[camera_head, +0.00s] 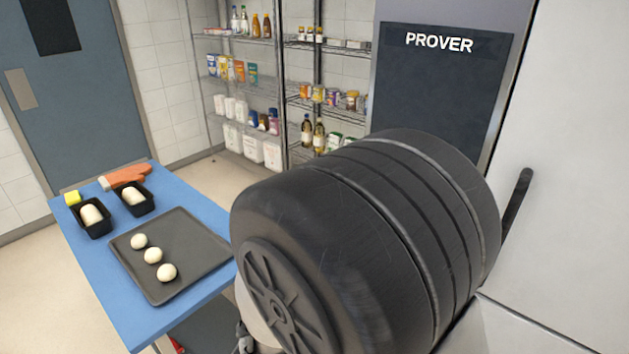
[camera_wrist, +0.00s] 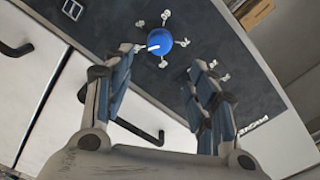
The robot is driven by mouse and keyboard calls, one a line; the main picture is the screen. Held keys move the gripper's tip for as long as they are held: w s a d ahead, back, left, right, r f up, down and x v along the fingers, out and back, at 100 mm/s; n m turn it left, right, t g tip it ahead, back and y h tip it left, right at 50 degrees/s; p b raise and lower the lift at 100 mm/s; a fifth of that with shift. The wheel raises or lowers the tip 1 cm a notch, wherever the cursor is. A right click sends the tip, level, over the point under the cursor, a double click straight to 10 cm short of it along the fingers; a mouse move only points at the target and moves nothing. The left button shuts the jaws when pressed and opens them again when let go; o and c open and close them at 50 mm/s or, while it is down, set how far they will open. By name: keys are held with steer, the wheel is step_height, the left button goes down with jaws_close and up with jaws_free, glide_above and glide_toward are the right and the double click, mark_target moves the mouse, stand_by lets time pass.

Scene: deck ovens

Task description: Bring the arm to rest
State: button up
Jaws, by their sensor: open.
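My gripper (camera_wrist: 165,62) shows in the wrist view with its two fingers spread apart and nothing between them. Beyond the fingertips is a dark panel (camera_wrist: 120,28) with a round blue knob (camera_wrist: 159,41) and several small white marks around it. I cannot tell how far the fingertips are from the knob, and no contact is clear. In the head view a large black link of my arm fills the centre and right, hiding part of the prover. I cannot make out my gripper clearly there.
The prover (camera_head: 438,85) stands at the back right beside a pale wall or cabinet (camera_head: 570,170). A blue table (camera_head: 85,255) at left bears a dark tray (camera_head: 190,235) with three dough balls, and two loaf tins (camera_head: 97,230). Wire shelving (camera_head: 240,95) stands behind; floor between is clear.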

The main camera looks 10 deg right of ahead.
steer(key=w+a+n+t+y, duration=0.2)
steer(key=w+a+n+y, duration=0.45)
steer(key=y, duration=0.35)
steer(key=s+a+r+n+g+y, duration=0.1)
steer(key=s+a+r+n+y, duration=0.2)
steer(key=s+a+n+y, duration=0.25)
steer(key=s+d+f+n+g, duration=0.1)
steer(key=s+d+n+g, duration=0.1)
steer(key=s, duration=0.4)
steer(key=s+d+f+n+g+h, duration=0.1)
steer(key=s+d+n+g, duration=0.1)
steer(key=s+n, duration=0.3)
steer(key=s+d+f+n+g, duration=0.1)
steer(key=s+d+n+g, duration=0.2)
steer(key=s, duration=0.6)
steer(key=shift+n, duration=0.3)
